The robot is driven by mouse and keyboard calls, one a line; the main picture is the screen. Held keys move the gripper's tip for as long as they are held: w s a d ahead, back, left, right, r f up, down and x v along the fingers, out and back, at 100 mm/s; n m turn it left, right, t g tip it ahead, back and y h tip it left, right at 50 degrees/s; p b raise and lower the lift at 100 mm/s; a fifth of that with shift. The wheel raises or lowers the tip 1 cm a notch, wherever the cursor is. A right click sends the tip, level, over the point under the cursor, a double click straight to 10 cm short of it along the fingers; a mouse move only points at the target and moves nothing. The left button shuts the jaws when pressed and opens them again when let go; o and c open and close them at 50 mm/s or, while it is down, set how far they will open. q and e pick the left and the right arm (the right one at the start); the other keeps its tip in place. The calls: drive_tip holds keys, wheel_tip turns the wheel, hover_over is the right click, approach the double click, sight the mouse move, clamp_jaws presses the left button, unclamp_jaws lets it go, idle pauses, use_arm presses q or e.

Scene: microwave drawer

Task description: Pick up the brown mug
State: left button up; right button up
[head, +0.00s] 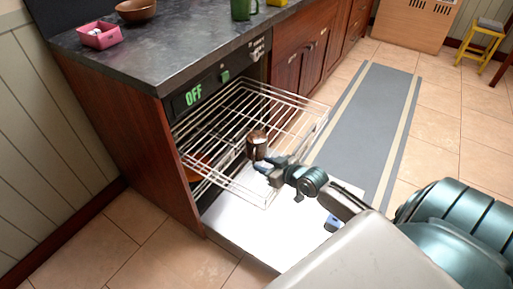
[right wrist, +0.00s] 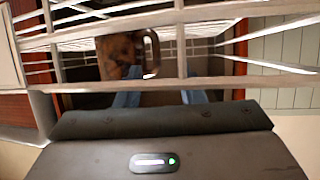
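The brown mug (head: 257,145) stands on the pulled-out wire rack (head: 289,96) in the head view, near the rack's front right part. My right gripper (head: 267,169) is just in front of and below the mug, at the rack's near side. In the right wrist view the mug (right wrist: 121,56) shows behind the rack's wires, its handle towards the right. The two blue fingertips of my right gripper (right wrist: 160,98) are apart, with nothing seen held between them. They lie low and partly behind the wires. My left gripper is not in view.
The open white door (head: 262,231) lies below the rack. A reddish dish (head: 199,165) sits lower inside. The dark counter (head: 150,55) holds a pink container (head: 100,36), a brown bowl (head: 136,10) and a green mug (head: 242,9). A grey runner (head: 370,115) covers floor at right.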

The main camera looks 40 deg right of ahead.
sight(258, 161)
drive_tip(key=x, duration=0.4)
drive_tip(key=shift+w+d+f+b, duration=0.15)
drive_tip(key=shift+w+f+b, duration=0.05)
drive_tip(key=shift+b, duration=0.2)
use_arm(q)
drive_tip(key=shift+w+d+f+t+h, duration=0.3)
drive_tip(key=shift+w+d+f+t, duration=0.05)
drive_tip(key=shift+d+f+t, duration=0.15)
use_arm(e)
drive_tip(key=shift+c, duration=0.3)
clamp_jaws()
